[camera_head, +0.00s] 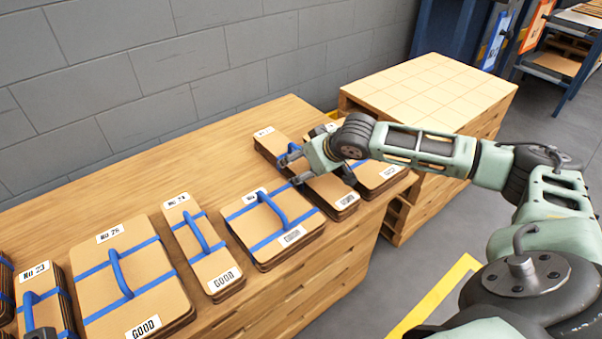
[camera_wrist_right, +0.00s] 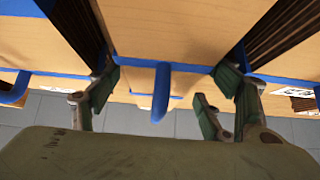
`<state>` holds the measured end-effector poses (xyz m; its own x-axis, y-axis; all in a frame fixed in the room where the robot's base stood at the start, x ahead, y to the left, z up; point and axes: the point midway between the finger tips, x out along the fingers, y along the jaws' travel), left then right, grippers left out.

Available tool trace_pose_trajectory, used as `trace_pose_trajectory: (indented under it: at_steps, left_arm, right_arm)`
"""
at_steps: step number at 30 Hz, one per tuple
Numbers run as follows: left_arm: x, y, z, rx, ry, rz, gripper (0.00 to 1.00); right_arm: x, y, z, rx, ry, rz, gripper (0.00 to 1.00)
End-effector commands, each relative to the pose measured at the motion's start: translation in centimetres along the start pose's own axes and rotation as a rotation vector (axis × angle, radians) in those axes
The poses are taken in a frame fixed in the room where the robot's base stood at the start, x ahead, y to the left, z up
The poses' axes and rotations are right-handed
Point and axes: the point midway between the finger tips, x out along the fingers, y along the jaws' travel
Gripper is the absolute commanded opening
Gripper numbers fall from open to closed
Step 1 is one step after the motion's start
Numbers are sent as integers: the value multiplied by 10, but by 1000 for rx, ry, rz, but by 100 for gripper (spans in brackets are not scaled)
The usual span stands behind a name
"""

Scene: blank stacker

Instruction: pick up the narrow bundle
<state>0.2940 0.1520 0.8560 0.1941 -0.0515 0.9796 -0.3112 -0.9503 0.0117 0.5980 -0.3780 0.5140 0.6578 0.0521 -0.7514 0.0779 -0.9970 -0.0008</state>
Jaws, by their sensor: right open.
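The narrow bundle (camera_head: 327,188) is a slim stack of tan blanks with blue straps and a white label at each end. It lies on the wooden table, partly hidden by my right gripper (camera_head: 291,169). My right gripper is open over it. In the wrist view, the right gripper's fingers (camera_wrist_right: 168,88) stand on both sides of the bundle's blue handle (camera_wrist_right: 162,88), with space between them and the handle. A dark part at the bottom left edge of the head view may be my left gripper (camera_head: 40,333); its fingers cannot be made out.
A wider bundle (camera_head: 255,222) lies close on the left and another (camera_head: 388,180) on the right. Other bundles, including a slim one (camera_head: 207,262), line the table (camera_head: 165,185). A wall (camera_head: 150,80) stands behind. A pallet stack (camera_head: 435,85) stands at the right.

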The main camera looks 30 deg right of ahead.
Motion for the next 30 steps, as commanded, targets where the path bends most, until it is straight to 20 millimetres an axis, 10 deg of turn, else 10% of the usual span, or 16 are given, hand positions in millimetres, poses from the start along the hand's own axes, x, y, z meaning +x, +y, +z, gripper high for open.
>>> trace_pose_trajectory:
  at_steps: [10, 24, 30]
  left_arm:
    - [-4, 0, 1, 1, -2, 0, 25]
    - [-4, 0, 2, 0, -4, 0, 25]
    - [-4, 0, 2, 0, -4, 0, 25]
  right_arm:
    - [8, 0, 0, 0, 0, 0, 72]
    - [8, 0, 0, 0, -1, 1, 32]
    - [8, 0, -1, 0, 1, 1, 30]
